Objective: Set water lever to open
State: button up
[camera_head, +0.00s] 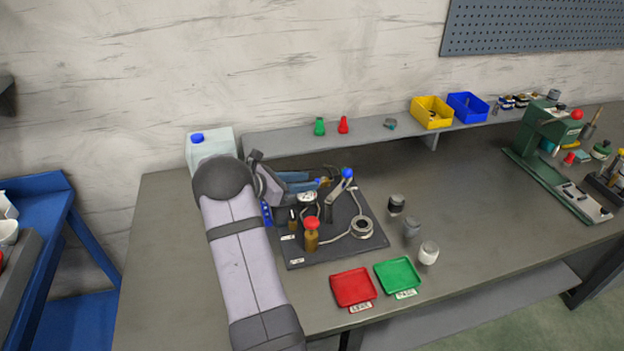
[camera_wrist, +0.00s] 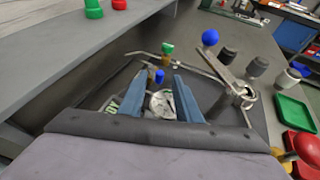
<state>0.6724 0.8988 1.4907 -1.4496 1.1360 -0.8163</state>
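A dark rig board (camera_head: 296,258) lies on the bench with valves and pipework. A lever with a large blue ball (camera_head: 347,173) stands up, tilted, at its back; it also shows in the wrist view (camera_wrist: 210,37), right of my fingers. A small blue knob (camera_wrist: 160,76) and a green-topped fitting (camera_wrist: 168,48) show between and beyond my fingertips. I cannot tell which blue part is the water lever, nor read the labels. My gripper (camera_head: 317,181) is open, its blue fingers reaching over the rig. I cannot tell whether they touch the small blue knob.
A red-topped brass valve (camera_head: 311,228) stands near the board's front. Several jars, including a white-bodied one (camera_head: 428,253), stand to its right. Red (camera_head: 353,301) and green (camera_head: 398,261) trays lie in front. A raised shelf (camera_head: 285,143) runs behind.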

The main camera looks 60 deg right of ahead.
jog(key=shift+p+x, duration=0.3)
jog(key=shift+x, duration=1.3)
grip_shut()
jog(key=shift+w, duration=0.1)
jog(key=shift+w+d+r+m+g+y+b, duration=0.1)
jog(key=shift+w+m+g+y+b, duration=0.1)
jog(key=shift+m+g+b, duration=0.25)
jog(key=shift+w+d+m+g+y+b, duration=0.15)
jog(key=shift+w+m+g+y+b, duration=0.1)
jog(key=shift+m+g+b, duration=0.2)
jog(key=shift+w+m+g+y+b, duration=0.2)
jog(key=shift+m+g+y+b, duration=0.05)
jog(key=shift+m+g+b, duration=0.25)
jog(key=shift+w+r, duration=0.1)
